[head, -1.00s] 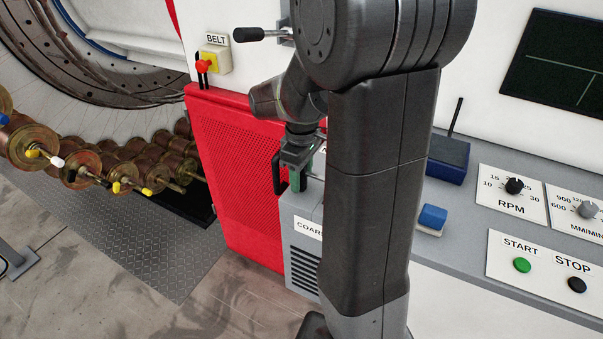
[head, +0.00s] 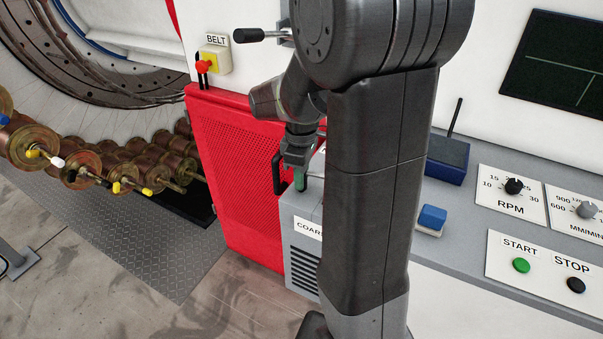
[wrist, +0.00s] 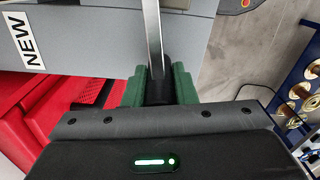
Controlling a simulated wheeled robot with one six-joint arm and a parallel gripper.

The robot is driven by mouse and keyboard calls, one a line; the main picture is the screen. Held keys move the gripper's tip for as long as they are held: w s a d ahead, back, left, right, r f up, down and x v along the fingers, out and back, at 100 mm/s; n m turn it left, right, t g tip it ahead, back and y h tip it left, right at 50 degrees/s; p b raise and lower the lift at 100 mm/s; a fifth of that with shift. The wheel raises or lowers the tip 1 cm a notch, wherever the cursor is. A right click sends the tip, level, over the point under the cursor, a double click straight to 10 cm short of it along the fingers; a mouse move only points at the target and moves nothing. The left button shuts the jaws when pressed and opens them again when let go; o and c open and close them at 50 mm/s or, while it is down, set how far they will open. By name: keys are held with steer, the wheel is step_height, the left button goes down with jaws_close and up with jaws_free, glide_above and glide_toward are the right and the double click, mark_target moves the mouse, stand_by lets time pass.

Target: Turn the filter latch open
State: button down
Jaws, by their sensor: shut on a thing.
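The filter latch shows in the wrist view as a flat metal lever (wrist: 152,40) with a dark grip (wrist: 158,91) at its near end. My gripper (wrist: 159,88) has its green fingers on both sides of that dark grip and is shut on it. In the head view my gripper (head: 299,180) is at the top of the grey filter box (head: 303,255), beside the red cabinet. My arm hides much of the box and most of the latch there.
The red cabinet (head: 240,170) with a black handle (head: 277,173) stands just left of the gripper. A grey console (head: 460,235) with knobs and buttons lies to the right. Copper spools (head: 110,170) are at the left. A black lever (head: 255,35) sticks out above.

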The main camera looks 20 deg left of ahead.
steer(key=n, duration=0.4)
steer(key=shift+n, duration=0.3)
steer(key=n, duration=0.3)
steer(key=shift+n+p, duration=0.3)
steer(key=shift+p, duration=0.05)
steer(key=n, duration=0.3)
steer(key=shift+n, duration=2.5)
steer(key=c, duration=1.2)
jaws_free()
steer(key=shift+o, duration=0.2)
step_height(320, 180, up, 14)
steer(key=shift+f, duration=0.1)
